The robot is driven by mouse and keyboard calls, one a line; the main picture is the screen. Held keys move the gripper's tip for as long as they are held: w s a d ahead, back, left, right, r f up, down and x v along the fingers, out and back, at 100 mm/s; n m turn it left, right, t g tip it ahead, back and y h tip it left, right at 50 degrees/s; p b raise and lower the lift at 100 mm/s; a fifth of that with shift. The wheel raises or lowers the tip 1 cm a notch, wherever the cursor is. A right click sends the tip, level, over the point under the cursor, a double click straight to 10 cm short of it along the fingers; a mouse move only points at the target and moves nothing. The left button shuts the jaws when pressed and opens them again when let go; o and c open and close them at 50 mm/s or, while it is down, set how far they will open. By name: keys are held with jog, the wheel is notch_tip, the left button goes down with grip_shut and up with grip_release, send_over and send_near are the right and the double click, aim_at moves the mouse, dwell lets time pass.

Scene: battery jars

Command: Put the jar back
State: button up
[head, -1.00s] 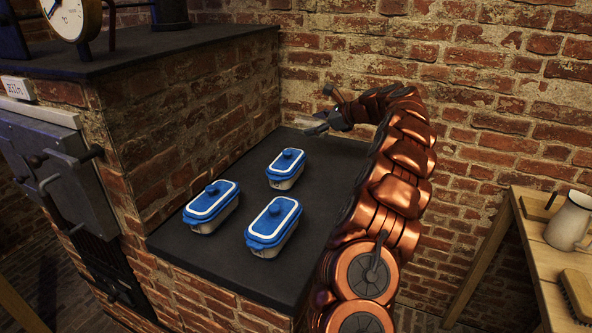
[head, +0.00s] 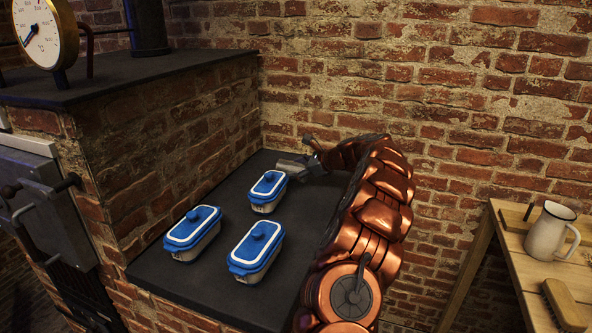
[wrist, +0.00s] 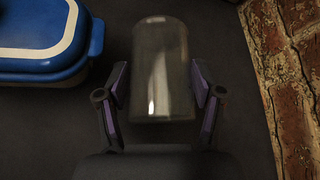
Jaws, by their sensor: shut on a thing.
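A clear glass jar (wrist: 163,75) shows in the wrist view between the two fingers of my gripper (wrist: 162,92). The fingers are closed on its sides. In the head view my gripper (head: 296,164) is low over the far end of the dark slab (head: 200,270), just right of the farthest blue-lidded dish (head: 268,188). The jar itself is hard to make out there. I cannot tell whether its base touches the slab.
Two more blue-lidded dishes (head: 192,232) (head: 257,250) stand on the slab nearer to me. The corner of a blue lid (wrist: 45,35) is left of the jar in the wrist view. A brick wall (wrist: 290,90) is close on the right. A wooden table with a jug (head: 549,232) stands at right.

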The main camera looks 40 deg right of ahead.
jog(key=o, duration=1.4)
